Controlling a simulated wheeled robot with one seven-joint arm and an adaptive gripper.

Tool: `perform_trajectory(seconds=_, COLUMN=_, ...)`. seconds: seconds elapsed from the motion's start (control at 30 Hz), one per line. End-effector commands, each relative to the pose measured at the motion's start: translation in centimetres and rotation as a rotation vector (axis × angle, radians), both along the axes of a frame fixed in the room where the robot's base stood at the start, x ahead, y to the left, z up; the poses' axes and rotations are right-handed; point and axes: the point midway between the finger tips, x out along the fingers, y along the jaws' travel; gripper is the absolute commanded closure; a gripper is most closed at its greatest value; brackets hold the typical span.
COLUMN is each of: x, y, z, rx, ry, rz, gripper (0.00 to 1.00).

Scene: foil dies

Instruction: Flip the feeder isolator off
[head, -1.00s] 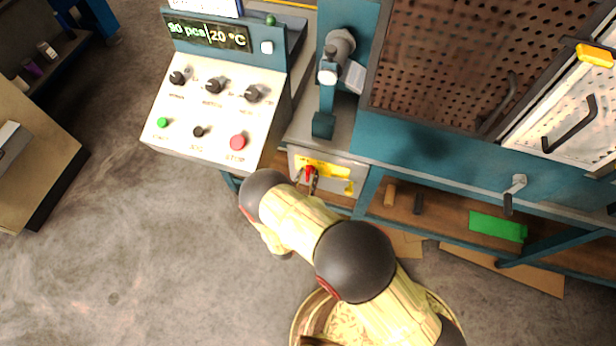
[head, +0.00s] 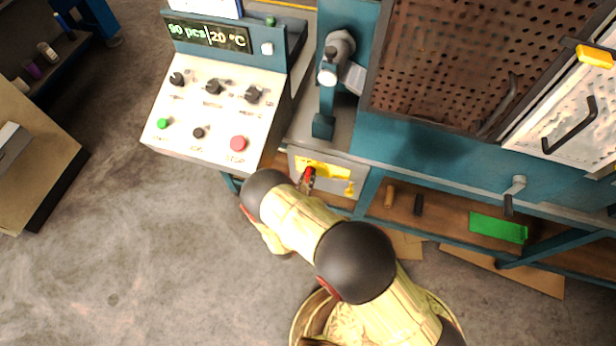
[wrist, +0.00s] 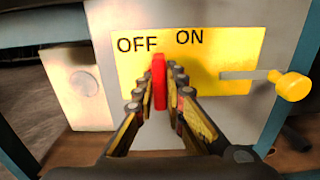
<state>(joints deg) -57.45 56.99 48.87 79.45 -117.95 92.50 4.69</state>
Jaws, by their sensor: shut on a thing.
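The feeder isolator is a red lever handle (wrist: 159,82) on a yellow plate (wrist: 225,58) marked OFF on the left and ON on the right. In the wrist view the lever stands about upright, its top just below the gap between the words, close to the end of OFF. My gripper (wrist: 160,92) is shut on the lever, with a finger on each side. In the head view the red lever (head: 308,177) shows at the grey isolator box (head: 332,168) under the bench. My gripper there is mostly hidden by my arm.
A yellow knob (wrist: 291,86) on a metal rod sticks out at the plate's right. A pale box with a round disc (wrist: 84,84) is at the left. The control panel (head: 215,110) with a red stop button (head: 238,143) overhangs left of the isolator box. Bench legs flank it.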

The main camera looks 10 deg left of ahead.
Motion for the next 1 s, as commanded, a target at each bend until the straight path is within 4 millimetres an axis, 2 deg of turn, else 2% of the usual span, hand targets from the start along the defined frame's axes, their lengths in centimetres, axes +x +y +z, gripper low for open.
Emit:
perform_trajectory(seconds=0.47, x=-0.02, y=0.01, z=-0.04, rx=-0.068, ry=0.006, rz=0.001, gripper=1.0)
perform_trajectory(seconds=1.0, x=-0.02, y=0.06, z=-0.04, rx=-0.516, ry=0.042, rz=0.001, gripper=1.0)
